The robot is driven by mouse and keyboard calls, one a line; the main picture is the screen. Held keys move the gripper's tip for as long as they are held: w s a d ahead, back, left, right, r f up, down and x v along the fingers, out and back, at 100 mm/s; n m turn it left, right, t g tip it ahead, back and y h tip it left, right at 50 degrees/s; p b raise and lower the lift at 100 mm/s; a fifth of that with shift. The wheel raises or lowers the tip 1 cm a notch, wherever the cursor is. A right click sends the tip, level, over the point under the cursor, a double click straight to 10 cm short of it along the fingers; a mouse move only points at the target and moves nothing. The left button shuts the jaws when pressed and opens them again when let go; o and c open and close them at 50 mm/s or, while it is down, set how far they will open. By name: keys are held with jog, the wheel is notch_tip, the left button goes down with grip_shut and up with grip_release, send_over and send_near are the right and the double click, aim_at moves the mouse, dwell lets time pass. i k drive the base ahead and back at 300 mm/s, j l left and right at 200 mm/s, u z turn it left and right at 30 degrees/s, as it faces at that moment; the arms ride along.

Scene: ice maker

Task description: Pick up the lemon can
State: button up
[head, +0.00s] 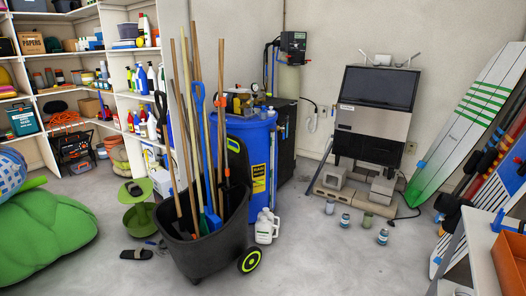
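Several small cans stand upright on the concrete floor in front of the ice maker. One is a pale grey can (329,206), one a blue and white can (345,220), one a grey-green can (367,220), and one a blue and white can (383,236) nearest to me. Their labels are too small to read, so I cannot tell which is the lemon can. They stand apart from each other. I cannot make out my gripper in this view.
The ice maker (372,115) stands on concrete blocks (341,195) behind the cans. A wheeled black bin (205,250) of tools and white jugs (266,227) are to the left. Boards (465,125) lean at right, near a white table (482,240). Floor in front is clear.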

aim_at(384, 235)
jog(key=i+j, duration=0.1)
jog(key=i, duration=0.65)
jog(key=i+j, duration=0.1)
jog(key=i, duration=0.6)
jog(key=i+j, duration=0.15)
jog(key=i, duration=0.6)
jog(key=i+l+z, duration=0.2)
jog(key=i+z, duration=0.2)
jog(key=i, duration=0.2)
jog(key=i+z, duration=0.4)
jog(key=i, duration=0.25)
jog(key=i+j+z, duration=0.25)
jog(key=i+z, duration=0.15)
jog(key=i, duration=0.2)
jog(key=i+u, duration=0.1)
jog(key=i, duration=0.35)
jog(key=i+l+u, duration=0.15)
jog(key=i, duration=0.25)
jog(key=i+l+u, duration=0.1)
jog(key=i, duration=0.35)
